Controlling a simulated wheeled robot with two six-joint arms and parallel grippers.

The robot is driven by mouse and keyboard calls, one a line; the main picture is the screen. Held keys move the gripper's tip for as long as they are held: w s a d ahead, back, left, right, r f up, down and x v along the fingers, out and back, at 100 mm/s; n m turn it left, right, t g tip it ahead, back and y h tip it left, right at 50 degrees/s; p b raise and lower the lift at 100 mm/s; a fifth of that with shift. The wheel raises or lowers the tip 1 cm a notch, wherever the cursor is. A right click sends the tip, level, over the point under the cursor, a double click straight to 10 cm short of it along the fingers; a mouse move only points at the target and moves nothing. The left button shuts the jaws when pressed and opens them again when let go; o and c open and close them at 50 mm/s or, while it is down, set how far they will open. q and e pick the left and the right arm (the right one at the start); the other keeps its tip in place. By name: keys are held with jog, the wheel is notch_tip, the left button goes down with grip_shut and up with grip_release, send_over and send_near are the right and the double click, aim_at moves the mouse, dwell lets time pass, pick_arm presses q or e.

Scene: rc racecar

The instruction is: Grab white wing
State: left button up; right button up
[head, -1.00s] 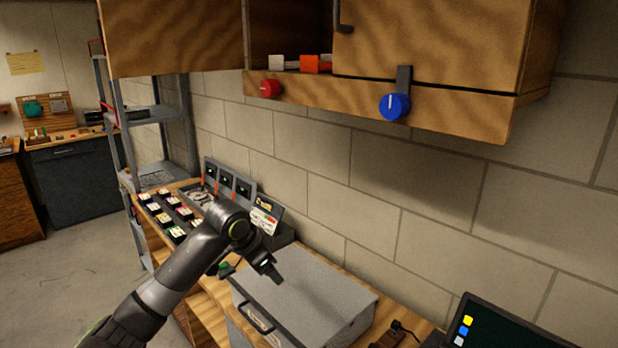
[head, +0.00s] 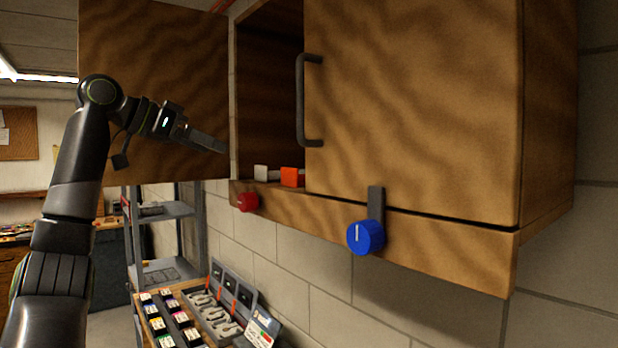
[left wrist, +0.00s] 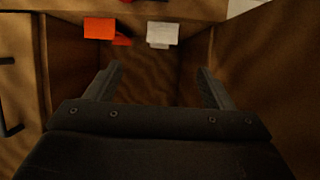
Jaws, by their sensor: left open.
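The white wing (head: 262,172) lies on the floor of the open wall cabinet, near its front edge. An orange wing (head: 291,177) lies just to its right. My left gripper (head: 222,147) is raised in front of the cabinet opening, to the left of the white wing and apart from it. In the left wrist view, my left gripper (left wrist: 159,68) has its fingers spread with nothing between them. There the white wing (left wrist: 161,34) shows beyond the gap between the fingertips, and the orange wing (left wrist: 100,28) is to its left. My right gripper is not in view.
The open cabinet door (head: 160,50) stands behind my left arm. The closed door (head: 410,100) with its dark handle (head: 300,100) bounds the opening on the right. A red knob (head: 247,202) and a blue knob (head: 366,237) stick out below. A workbench with small parts is lower down.

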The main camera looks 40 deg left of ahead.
pick_arm(q)
jog(key=p, duration=0.3)
send_near(260, 171)
jog(key=w, duration=0.2)
jog(key=x, duration=0.3)
jog(key=shift+w+d+f, duration=0.1)
jog(key=shift+d+f, duration=0.2)
jog(key=shift+d, duration=0.05)
jog(key=shift+w+d+f+p, duration=0.1)
jog(key=shift+w+p, duration=0.2)
jog(key=shift+p, duration=0.1)
jog(key=p+x, duration=0.2)
jog(key=x, duration=0.1)
jog(key=shift+w+f+p, duration=0.2)
jog(key=shift+w+p, duration=0.1)
jog(key=shift+p, duration=0.05)
jog(key=shift+w+d+f, duration=0.1)
jog(key=shift+w+f, duration=0.15)
jog(key=shift+w, duration=0.15)
jog(key=shift+s, duration=0.2)
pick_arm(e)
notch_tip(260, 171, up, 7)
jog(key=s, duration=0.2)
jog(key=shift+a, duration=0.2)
pick_arm(q)
jog(key=shift+r, duration=0.1)
jog(key=shift+c, duration=1.2)
jog(key=c, duration=0.8)
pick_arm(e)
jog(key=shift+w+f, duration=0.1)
